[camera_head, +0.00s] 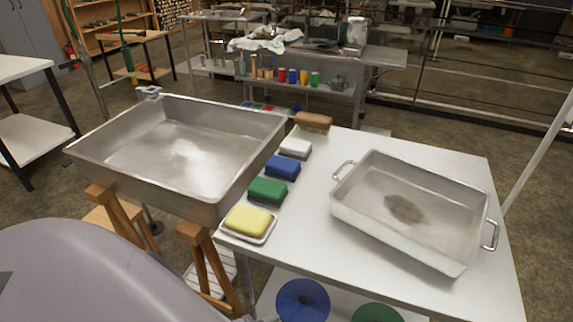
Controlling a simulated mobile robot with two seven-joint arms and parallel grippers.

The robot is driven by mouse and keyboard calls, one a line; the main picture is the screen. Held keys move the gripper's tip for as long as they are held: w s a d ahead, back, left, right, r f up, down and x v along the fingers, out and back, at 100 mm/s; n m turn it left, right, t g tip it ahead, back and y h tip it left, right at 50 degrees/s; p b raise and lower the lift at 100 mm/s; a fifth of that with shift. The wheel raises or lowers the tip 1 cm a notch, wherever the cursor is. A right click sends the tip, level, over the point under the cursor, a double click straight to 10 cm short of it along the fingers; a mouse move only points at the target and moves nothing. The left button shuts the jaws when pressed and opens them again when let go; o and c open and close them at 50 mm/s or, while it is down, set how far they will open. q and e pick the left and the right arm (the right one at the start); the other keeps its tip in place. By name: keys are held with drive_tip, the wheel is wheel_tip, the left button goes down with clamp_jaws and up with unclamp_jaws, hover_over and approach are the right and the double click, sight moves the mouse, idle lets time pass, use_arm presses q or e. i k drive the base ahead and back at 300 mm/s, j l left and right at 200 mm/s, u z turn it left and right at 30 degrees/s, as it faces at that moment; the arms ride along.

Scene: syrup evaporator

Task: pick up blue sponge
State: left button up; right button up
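The blue sponge (283,166) lies along the left edge of the white table (320,237), in a row of sponges. It sits between the green sponge (268,190) nearer to me and the white sponge (296,147) farther away. Its top is uncovered, and a thin pale tray or dish seems to lie under it. Neither of my grippers shows in the head view.
A large steel pan (185,150) on a wooden stand is close to the left of the sponges. A steel tray with handles (455,255) stands on the right, with a dark stain inside. A yellow sponge (248,221) is at the near end, a brown brush (313,121) at the far end.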

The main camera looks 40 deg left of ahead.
sight(285, 170)
drive_tip(key=u, duration=1.35)
